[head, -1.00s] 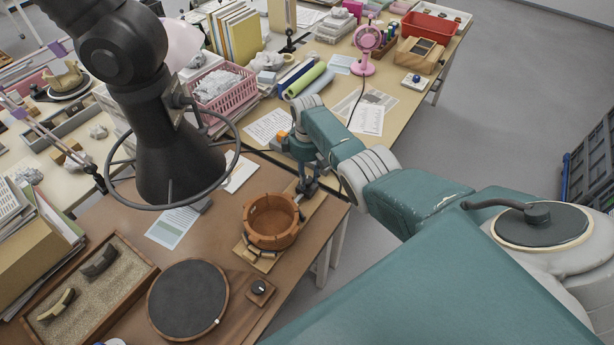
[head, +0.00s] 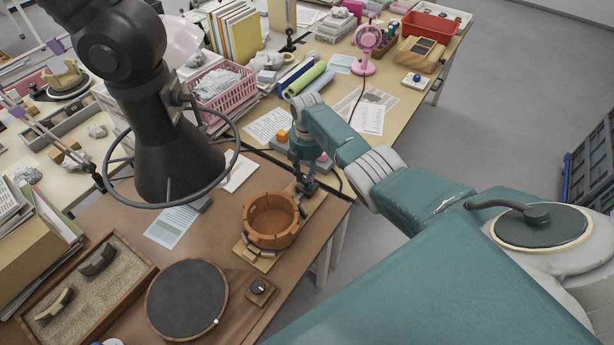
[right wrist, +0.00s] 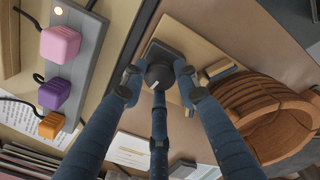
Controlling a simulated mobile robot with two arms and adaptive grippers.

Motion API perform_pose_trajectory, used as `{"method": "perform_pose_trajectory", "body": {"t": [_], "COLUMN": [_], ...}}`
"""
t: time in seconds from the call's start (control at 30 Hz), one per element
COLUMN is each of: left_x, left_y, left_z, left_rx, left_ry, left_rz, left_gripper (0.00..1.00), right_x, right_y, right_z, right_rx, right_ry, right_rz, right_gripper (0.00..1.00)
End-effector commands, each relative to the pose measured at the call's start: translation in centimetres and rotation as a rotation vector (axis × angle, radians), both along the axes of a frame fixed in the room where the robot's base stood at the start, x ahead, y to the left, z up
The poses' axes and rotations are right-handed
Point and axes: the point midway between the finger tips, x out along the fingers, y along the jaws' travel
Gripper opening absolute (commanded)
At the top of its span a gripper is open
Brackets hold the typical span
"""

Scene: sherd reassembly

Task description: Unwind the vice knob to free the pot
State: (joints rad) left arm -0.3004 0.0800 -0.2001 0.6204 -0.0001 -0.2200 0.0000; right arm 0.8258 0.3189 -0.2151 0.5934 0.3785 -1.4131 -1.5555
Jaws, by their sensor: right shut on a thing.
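An orange-brown pot (head: 271,222), open at the top with an uneven rim, sits in the vice on a light wooden board (head: 318,206). It also shows at the right of the right wrist view (right wrist: 265,112). The dark round vice knob (right wrist: 158,74), with a pale mark on it, stands at the board's far end. My right gripper (head: 305,188) is over that end, beyond the pot. In the right wrist view its fingers (right wrist: 158,84) are closed around the knob. In the head view the fingers mostly hide the knob. My left gripper is not in view.
A dark turntable (head: 187,299) and a sand tray (head: 148,270) with sherds lie at the front left. A black cone-shaped device with a ring (head: 180,165) hangs over the table's left side. A power strip (right wrist: 77,60) with coloured plugs lies beyond the knob.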

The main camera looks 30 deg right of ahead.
Motion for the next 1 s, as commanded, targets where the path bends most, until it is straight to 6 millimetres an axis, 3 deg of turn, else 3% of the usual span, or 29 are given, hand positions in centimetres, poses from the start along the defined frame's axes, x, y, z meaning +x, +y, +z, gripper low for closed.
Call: {"method": "perform_pose_trajectory", "body": {"t": [0.4,0.9,0.93,1.0], "left_x": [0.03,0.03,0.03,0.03], "left_y": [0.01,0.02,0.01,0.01], "left_z": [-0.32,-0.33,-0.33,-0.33], "left_rx": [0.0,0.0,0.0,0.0], "left_ry": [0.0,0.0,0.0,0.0], "left_rz": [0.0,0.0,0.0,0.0], "left_gripper": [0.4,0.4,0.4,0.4], "right_x": [0.13,0.15,0.15,0.14], "right_y": [-0.1,-0.13,-0.13,-0.12], "right_z": [0.13,0.17,0.17,0.16], "right_rx": [-0.002,-0.002,-0.002,-0.002], "right_ry": [-0.004,-0.004,-0.004,-0.004], "right_rz": [0.165,0.18,0.18,0.18], "right_gripper": [0.04,0.04,0.34,0.48]}}
